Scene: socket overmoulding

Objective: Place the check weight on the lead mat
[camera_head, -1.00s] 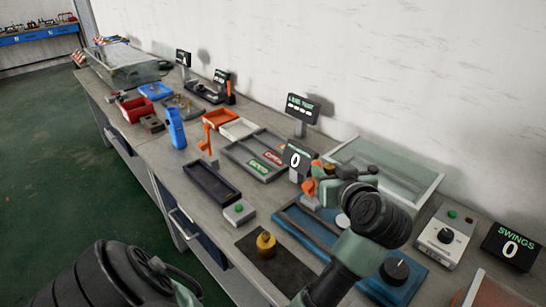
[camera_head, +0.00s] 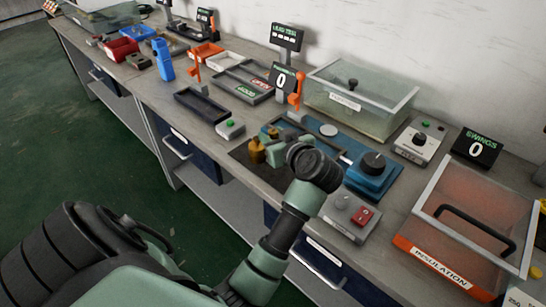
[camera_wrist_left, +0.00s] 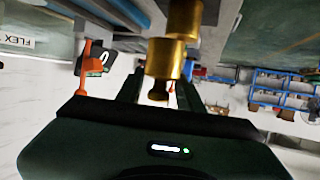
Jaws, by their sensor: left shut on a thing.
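The brass check weight (camera_wrist_left: 165,62) shows in the left wrist view between my left fingers, its small knob toward the palm. More brass shows just beyond it at the top edge of that view. In the head view, my left gripper (camera_head: 275,153) is low over the dark mat (camera_head: 239,157) in front of the blue fixture, shut on brass. A brass piece with a knob (camera_head: 256,150) shows at its left side, over the mat. Whether the held weight touches the mat is hard to tell. My right gripper is out of view.
A blue fixture with a dark knob (camera_head: 373,162) lies behind and right of the mat. A grey box with a red switch (camera_head: 362,215) stands to the right. A black tray (camera_head: 201,105) and green-button box (camera_head: 231,127) lie to the left.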

